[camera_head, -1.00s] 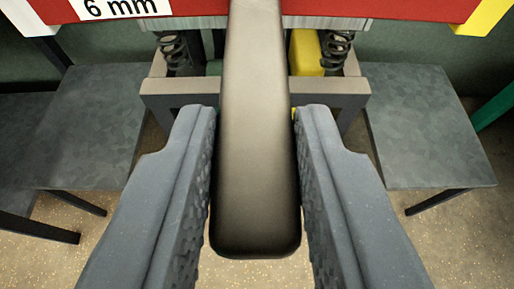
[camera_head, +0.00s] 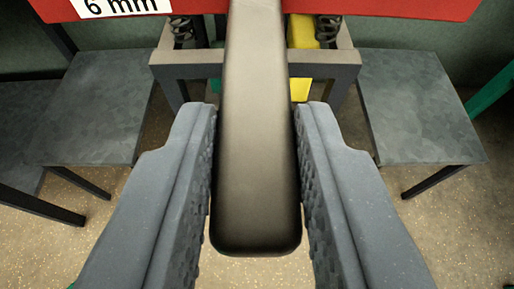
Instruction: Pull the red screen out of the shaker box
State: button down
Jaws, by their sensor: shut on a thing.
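The red screen (camera_head: 380,8) shows as a red front panel across the top edge, with a white "6 mm" label (camera_head: 120,7) at its left. A dark grey-brown handle (camera_head: 256,150) sticks out from the panel towards me. My gripper (camera_head: 256,125) is shut on this handle, one textured finger along each side. The shaker box is cut off by the top of the view. Below the panel I see a grey frame (camera_head: 320,65) with a coil spring (camera_head: 183,32) at the left and another at the right.
A grey slab table (camera_head: 95,110) stands at the left and another (camera_head: 415,105) at the right. A yellow part (camera_head: 303,40) sits behind the frame. A green bar (camera_head: 490,92) is at the right edge. The speckled floor (camera_head: 260,272) below is clear.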

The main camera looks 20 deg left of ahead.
jog(key=shift+s+d, duration=0.15)
jog(key=shift+s, duration=0.35)
jog(key=s+d+p, duration=0.2)
jog(key=s, duration=0.5)
jog(key=shift+s+d, duration=0.15)
jog(key=shift+d, duration=0.2)
dwell(0.5)
jog(key=shift+s+d+p, duration=0.15)
jog(key=shift+s+d, duration=0.1)
jog(key=shift+s, duration=0.4)
jog(key=shift+s+d+p, duration=0.15)
jog(key=shift+s+d, duration=0.05)
jog(key=shift+s, duration=0.45)
jog(key=shift+s+d+p, duration=0.15)
jog(key=shift+s+d, duration=0.1)
jog(key=shift+s, duration=0.4)
